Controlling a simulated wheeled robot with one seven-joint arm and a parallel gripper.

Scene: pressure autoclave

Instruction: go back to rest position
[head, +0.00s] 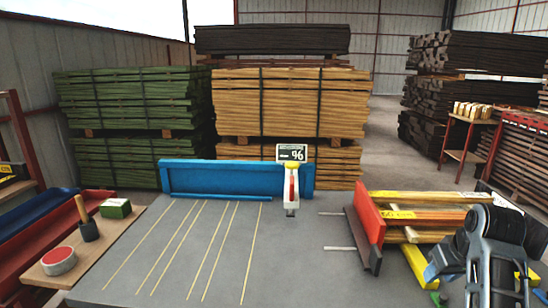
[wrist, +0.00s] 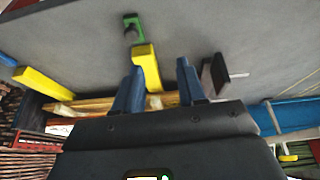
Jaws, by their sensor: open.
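My gripper (wrist: 160,66) shows in the wrist view with its two blue fingers apart. A yellow bar (wrist: 147,66) shows between and beyond the fingers; I cannot tell how far below it lies, and nothing appears clamped. A green piece (wrist: 132,30) adjoins the bar's far end. In the head view, my dark arm end is at the lower right, over the right side of the grey table (head: 180,255). It hides part of the yellow pieces there.
A red-ended stack of boards (head: 368,220) stands on the table's right side, close to my arm. A blue fence (head: 235,180) and a meter with a % display (head: 291,154) stand at the back. The lined middle is clear. A side shelf holds a red-topped tin (head: 59,261).

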